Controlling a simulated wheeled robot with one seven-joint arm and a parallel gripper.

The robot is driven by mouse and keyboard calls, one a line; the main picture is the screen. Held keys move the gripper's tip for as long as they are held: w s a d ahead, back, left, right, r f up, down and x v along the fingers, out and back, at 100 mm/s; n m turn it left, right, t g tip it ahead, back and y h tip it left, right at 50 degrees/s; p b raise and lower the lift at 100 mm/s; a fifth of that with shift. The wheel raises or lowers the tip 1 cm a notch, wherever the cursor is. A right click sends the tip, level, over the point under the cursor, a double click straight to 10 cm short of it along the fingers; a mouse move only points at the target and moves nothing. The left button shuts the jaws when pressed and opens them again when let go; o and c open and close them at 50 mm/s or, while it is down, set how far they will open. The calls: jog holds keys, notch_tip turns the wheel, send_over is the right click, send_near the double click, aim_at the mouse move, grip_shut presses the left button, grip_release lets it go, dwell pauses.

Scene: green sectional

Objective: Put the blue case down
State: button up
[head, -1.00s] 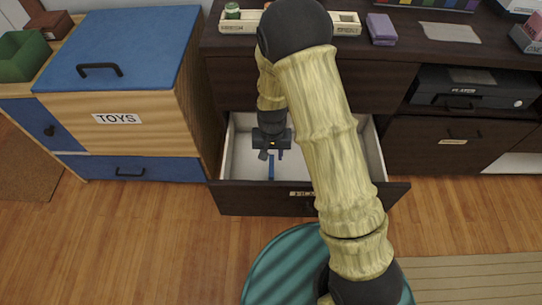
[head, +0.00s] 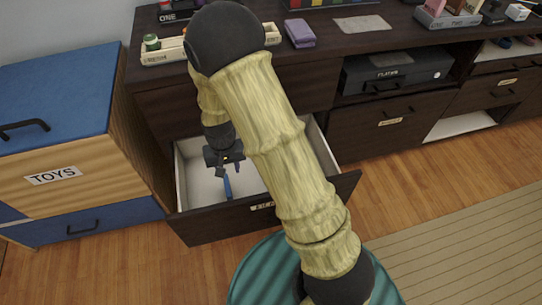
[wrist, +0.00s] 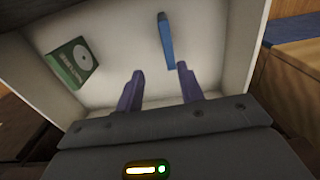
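The blue case (wrist: 165,40) lies on the white floor of the open drawer (head: 262,222), seen as a narrow blue strip in the wrist view. It also shows in the head view (head: 227,187), just below my gripper (head: 225,167). My gripper's two purple fingers (wrist: 159,82) are spread apart in the wrist view with nothing between them. The blue case is beyond the fingertips, apparently clear of both. A green case (wrist: 72,62) with a pale disc on it sits in the drawer to the left in the wrist view. My arm hides part of the drawer in the head view.
The drawer's walls surround my gripper. A wooden toy chest (head: 65,150) with a blue lid stands at left. On the dark cabinet top are a purple box (head: 300,33) and a cream tray (head: 165,52). A black player (head: 397,70) sits on a shelf. Floor at right is clear.

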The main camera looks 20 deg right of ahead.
jog(key=s+d+r+t, duration=0.1)
jog(key=s+d+r, duration=0.4)
jog(key=r, duration=0.3)
jog(key=s+d+r+t, duration=0.1)
jog(key=s+d+r, duration=0.5)
jog(key=d+r, duration=0.1)
jog(key=shift+s+d+r, duration=0.15)
jog(key=shift+d+r, duration=0.25)
jog(key=shift+r, duration=0.1)
